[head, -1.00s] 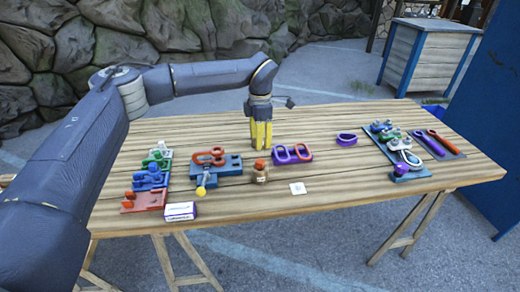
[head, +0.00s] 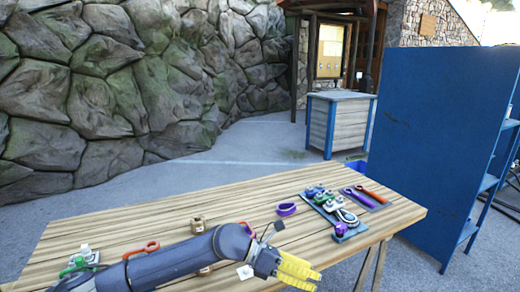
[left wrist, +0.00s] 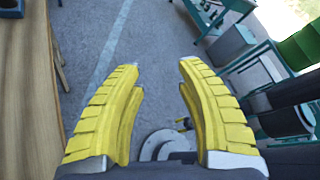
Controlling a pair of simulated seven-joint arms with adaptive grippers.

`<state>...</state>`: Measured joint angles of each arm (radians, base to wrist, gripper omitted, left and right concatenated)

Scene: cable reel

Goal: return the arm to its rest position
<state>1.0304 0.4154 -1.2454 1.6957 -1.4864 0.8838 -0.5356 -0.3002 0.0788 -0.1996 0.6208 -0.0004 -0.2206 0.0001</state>
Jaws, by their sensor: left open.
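My left arm reaches low across the front of the table in the head view. My left gripper (head: 312,274) is at the table's front edge, its yellow fingers pointing right. In the left wrist view the two yellow fingers (left wrist: 158,66) are spread apart with nothing between them, over grey ground. My right gripper is in neither view. A small brown spool-like block (head: 198,225) stands on the table behind my forearm, apart from the gripper.
The wooden table (head: 110,225) holds an orange clip (head: 141,249), a purple ring (head: 286,209), a blue tray of hardware (head: 341,232) and a white card (head: 245,271). My arm hides other items. A blue shelf (head: 435,140) stands at right. Far tabletop is mostly clear.

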